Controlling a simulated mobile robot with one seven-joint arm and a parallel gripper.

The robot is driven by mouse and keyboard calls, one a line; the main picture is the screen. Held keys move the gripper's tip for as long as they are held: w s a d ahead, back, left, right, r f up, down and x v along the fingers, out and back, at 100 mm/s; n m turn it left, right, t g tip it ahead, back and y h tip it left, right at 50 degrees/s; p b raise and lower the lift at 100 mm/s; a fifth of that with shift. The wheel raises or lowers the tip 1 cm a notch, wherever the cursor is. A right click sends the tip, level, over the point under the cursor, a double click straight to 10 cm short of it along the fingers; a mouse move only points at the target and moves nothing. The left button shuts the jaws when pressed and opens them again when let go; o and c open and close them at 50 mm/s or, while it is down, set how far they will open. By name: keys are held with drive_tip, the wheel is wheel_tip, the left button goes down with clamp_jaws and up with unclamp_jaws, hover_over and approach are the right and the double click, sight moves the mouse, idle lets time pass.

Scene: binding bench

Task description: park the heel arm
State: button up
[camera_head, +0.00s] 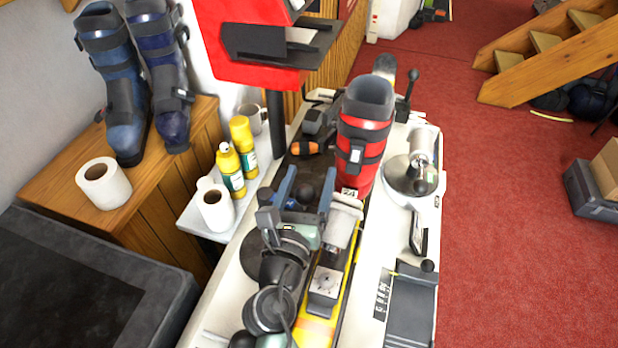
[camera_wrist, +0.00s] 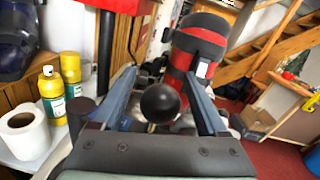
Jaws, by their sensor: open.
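My gripper (camera_head: 306,192) is open, with one blue-grey finger on each side of a black ball knob (camera_head: 304,194). In the wrist view my gripper (camera_wrist: 162,100) shows the same black knob (camera_wrist: 160,103) between the fingers, with visible gaps to both. The knob seems to be the end of the heel arm; the rest of that arm is hidden behind the knob and my gripper. A red and black ski boot (camera_head: 364,140) stands upright on the bench just beyond; it also shows in the wrist view (camera_wrist: 196,50).
The white bench (camera_head: 372,270) carries a yellow ski (camera_head: 318,330), a silver round device (camera_head: 410,175) and a black lever (camera_head: 408,95) at the right. Yellow bottles (camera_head: 230,168) and paper rolls (camera_head: 215,208) stand left.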

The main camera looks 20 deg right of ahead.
drive_tip(key=shift+s, duration=0.1)
drive_tip(key=b+v, duration=0.2)
drive_tip(key=v, duration=1.1)
